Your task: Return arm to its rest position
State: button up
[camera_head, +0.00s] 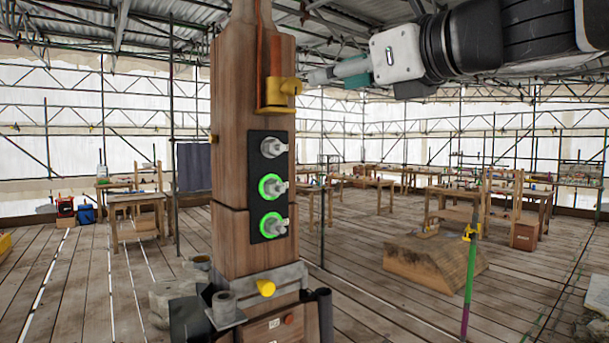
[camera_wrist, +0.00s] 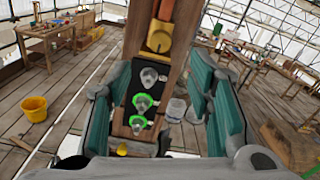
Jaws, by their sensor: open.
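My arm reaches in from the upper right in the head view. My gripper (camera_head: 330,74) is beside the upper part of a wooden post (camera_head: 231,130), apart from the knobs. In the wrist view its teal fingers are spread with nothing held between them (camera_wrist: 160,100). A black panel (camera_head: 257,205) on the post bears three grey knobs. The middle knob (camera_head: 272,187) and bottom knob (camera_head: 273,224) have glowing green rings; the top knob (camera_head: 273,147) has none. A yellow fitting (camera_head: 279,93) sits above the panel and also shows in the wrist view (camera_wrist: 159,38).
A grey bracket (camera_head: 262,277) with a yellow peg (camera_head: 265,288) is at the post's lower part. A timber block (camera_head: 435,262) lies on the plank floor at right. Workbenches stand farther back. A yellow bucket (camera_wrist: 34,108) is left in the wrist view.

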jog(key=s+d+f+n+g+h+b, duration=0.1)
jog(key=s+f+n+g+h+b, duration=0.15)
jog(key=f+n, duration=0.7)
jog(key=s+d+f+n+g+h+b, duration=0.1)
jog(key=s+f+n+g+h, duration=0.3)
jog(key=f, duration=1.1)
jog(key=s+d+f+n+g+h, duration=0.1)
jog(key=s+d+f+n, duration=0.1)
jog(key=f, duration=0.4)
jog(key=s+d+f+n+g+h+b, duration=0.1)
jog(key=s+d+f+n, duration=0.1)
jog(key=d+f+n, duration=0.2)
jog(key=s+d+f+n+g+h, duration=0.1)
jog(key=s+d+f+n, duration=0.1)
jog(key=f+n, duration=0.5)
jog(key=shift+s+d+f+b, duration=0.2)
jog(key=shift+d+f+b, duration=0.15)
jog(key=shift+d+f, duration=0.35)
jog(key=shift+d+r+h, duration=0.15)
jog(key=shift+h, duration=0.1)
